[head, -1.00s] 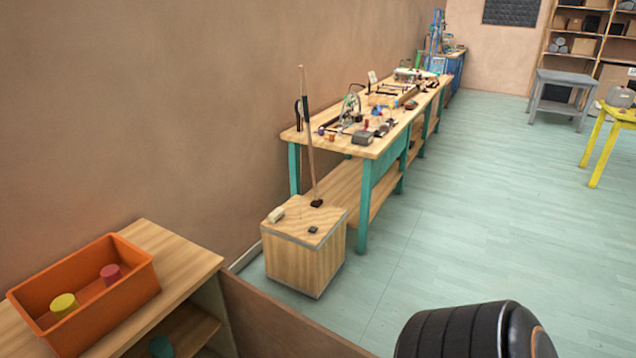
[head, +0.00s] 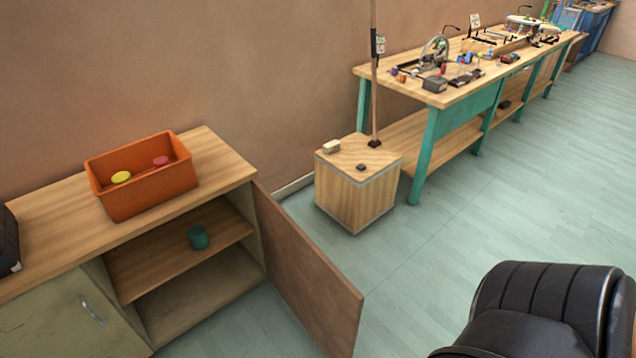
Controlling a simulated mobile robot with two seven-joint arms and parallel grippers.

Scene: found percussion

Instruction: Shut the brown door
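The brown door (head: 308,275) stands wide open, swung out from the right side of a low wooden cabinet (head: 225,157). Its free edge points toward the lower middle of the view. The cabinet's right bay is open and shows a shelf (head: 150,265) with a teal cup-like object (head: 198,237) on it. The left bay is covered by a greenish door (head: 70,325) with a metal handle. A black, ribbed part of my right arm shows at the lower right, apart from the brown door. Neither gripper is in view.
An orange bin (head: 150,195) with a yellow and a red piece sits on the cabinet top. A wooden block (head: 355,200) holding a pole stands behind the door. A green-legged workbench (head: 430,150) runs along the wall. The floor (head: 420,280) right of the door is clear.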

